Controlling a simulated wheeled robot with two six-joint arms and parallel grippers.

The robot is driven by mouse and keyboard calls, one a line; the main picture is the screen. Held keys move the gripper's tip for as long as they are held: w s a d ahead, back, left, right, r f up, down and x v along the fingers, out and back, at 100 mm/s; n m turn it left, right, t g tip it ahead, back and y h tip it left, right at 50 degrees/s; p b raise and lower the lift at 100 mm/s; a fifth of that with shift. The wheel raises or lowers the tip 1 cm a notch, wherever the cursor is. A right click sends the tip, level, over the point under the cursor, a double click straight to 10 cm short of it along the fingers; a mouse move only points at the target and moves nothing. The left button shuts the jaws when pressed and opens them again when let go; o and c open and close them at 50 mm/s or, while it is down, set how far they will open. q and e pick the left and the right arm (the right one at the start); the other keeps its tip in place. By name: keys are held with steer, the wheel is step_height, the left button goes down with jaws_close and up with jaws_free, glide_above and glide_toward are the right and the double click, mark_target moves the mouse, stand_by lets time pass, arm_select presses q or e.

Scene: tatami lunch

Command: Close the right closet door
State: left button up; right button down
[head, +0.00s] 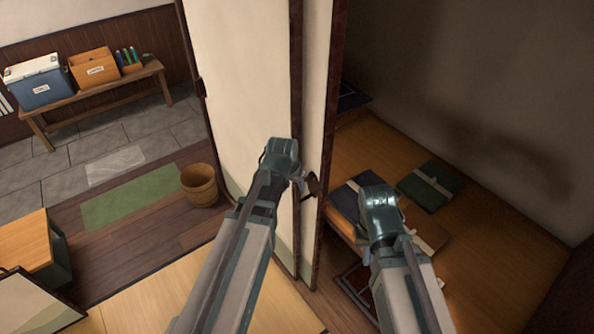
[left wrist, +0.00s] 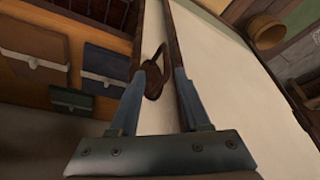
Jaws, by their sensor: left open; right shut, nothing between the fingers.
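The right closet door (head: 317,90) is a narrow visible strip of cream panel with a dark frame, standing beside the wider cream panel (head: 242,90). To its right the closet stands open. A dark handle (head: 314,187) sticks out from the strip. My left gripper (head: 304,182) is at the handle. In the left wrist view its two fingers (left wrist: 160,80) are spread, with the dark ring-like handle (left wrist: 153,76) between or just beyond their tips; I cannot tell whether they touch it. My right gripper (head: 382,205) is over the closet opening, shut and empty, its fingertips mostly hidden.
Inside the closet, a dark folded bundle (head: 345,203) and a green one (head: 430,186) lie on the wooden shelf (head: 480,250). A wooden bucket (head: 199,186) stands left of the doors. A bench (head: 95,95) with boxes is at the far left.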

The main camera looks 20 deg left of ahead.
mark_target(297, 192)
arm_select(q)
steer(key=b+x, duration=0.4)
steer(key=w+b+x, duration=0.1)
steer(key=b+x, duration=0.3)
steer(key=x, duration=0.1)
steer(key=b+x, duration=0.4)
steer(key=shift+w+a+b, duration=0.35)
steer(key=shift+a+b, duration=0.05)
steer(key=shift+r, duration=0.1)
steer(key=shift+c, duration=0.3)
jaws_close()
stand_by(1.0)
